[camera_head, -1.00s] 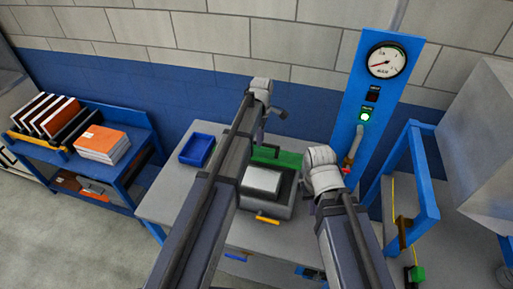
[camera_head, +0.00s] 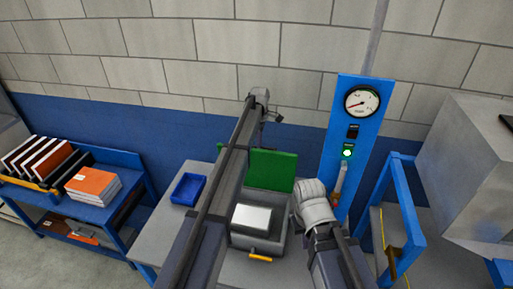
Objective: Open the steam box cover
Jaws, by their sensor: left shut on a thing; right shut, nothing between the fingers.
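The steam box (camera_head: 278,238) is a grey box on the grey table. Its green cover (camera_head: 272,170) stands raised along the back of the box, and the top is open. A silver block (camera_head: 252,218) shows in the opening. A yellow-orange handle (camera_head: 260,257) is on the front. My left arm (camera_head: 262,97) reaches past the left side of the box and hides the cover's left edge. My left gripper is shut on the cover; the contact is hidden. My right arm's end (camera_head: 315,205) is beside the box's right side. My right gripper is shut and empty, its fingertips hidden.
A blue tray (camera_head: 187,188) stands on the table left of the box. A blue panel with a gauge (camera_head: 362,102) and a lit green lamp (camera_head: 347,152) rises behind right. A blue frame (camera_head: 408,210) stands at right. A blue shelf with books (camera_head: 92,183) is at left.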

